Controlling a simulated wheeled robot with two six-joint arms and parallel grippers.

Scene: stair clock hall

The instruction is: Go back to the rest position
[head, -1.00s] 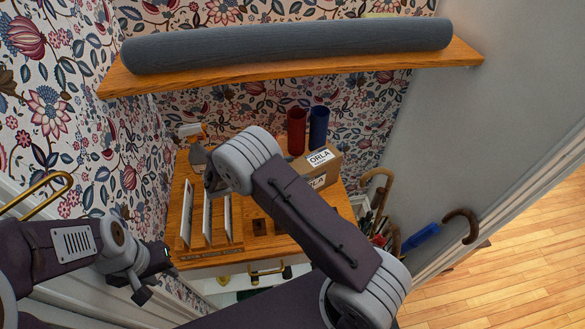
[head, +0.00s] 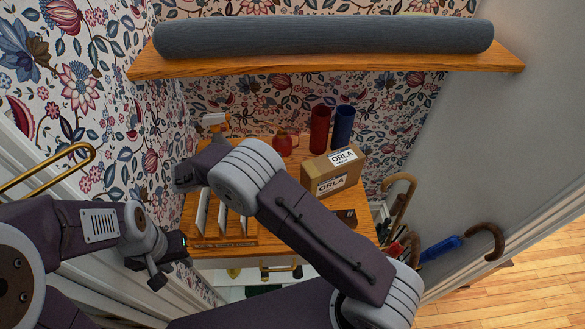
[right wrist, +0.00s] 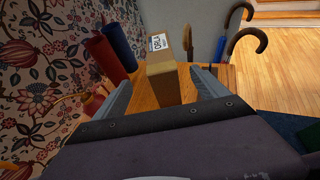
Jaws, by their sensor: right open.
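My left gripper (head: 170,268) hangs at the lower left, beside the left front corner of the wooden desk top (head: 225,243). Whether its fingers are apart is too small and dark to tell. My right arm (head: 310,230) reaches across the middle of the head view, over the desk. Its gripper is largely hidden there by the arm. In the right wrist view my right gripper (right wrist: 163,78) is open, with nothing between its fingers. The cardboard box (right wrist: 163,72) labelled ORLA shows beyond the fingertips; it also stands on the desk in the head view (head: 318,175).
Red (head: 319,130) and blue (head: 342,128) cylinders and a red jug-like thing (head: 283,141) stand at the back. A shelf (head: 300,64) with a grey roll (head: 320,34) runs above. Canes (head: 400,195) stand at the right. Open wooden floor (head: 530,290) lies further right.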

